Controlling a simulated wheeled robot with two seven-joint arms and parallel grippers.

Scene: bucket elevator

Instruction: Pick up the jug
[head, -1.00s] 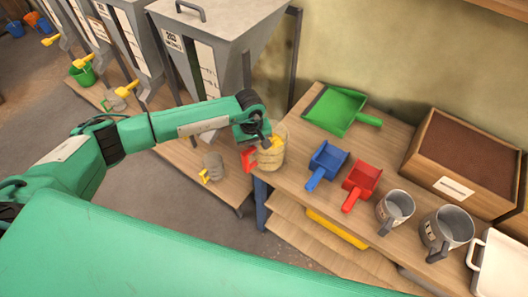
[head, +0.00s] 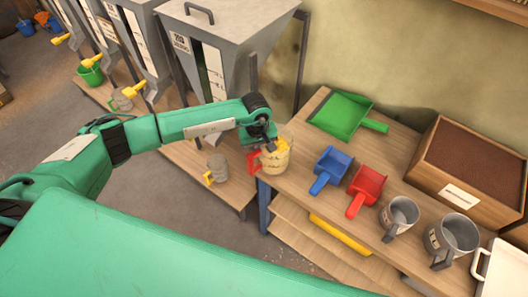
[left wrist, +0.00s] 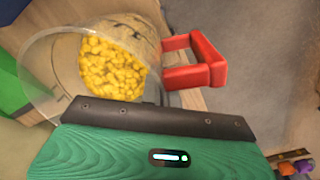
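The jug (head: 277,160) is clear, with a red handle and yellow chunks inside. It stands at the near left corner of the wooden bench, its handle (head: 254,162) toward the left. My left gripper (head: 262,141) is right at the jug's upper left side, over the rim and handle side. In the left wrist view the jug (left wrist: 62,75) lies just beyond the gripper's dark edge, with the red handle (left wrist: 196,62) to the right. The fingertips are hidden, so I cannot tell whether they touch the jug. My right gripper is not in view.
On the bench are a green scoop (head: 340,113), a blue scoop (head: 331,163), a red scoop (head: 368,184), two grey mugs (head: 401,212) (head: 455,232) and a wooden box of brown material (head: 470,160). Grey hoppers (head: 235,25) stand behind. A grey jug (head: 218,165) sits on a lower shelf.

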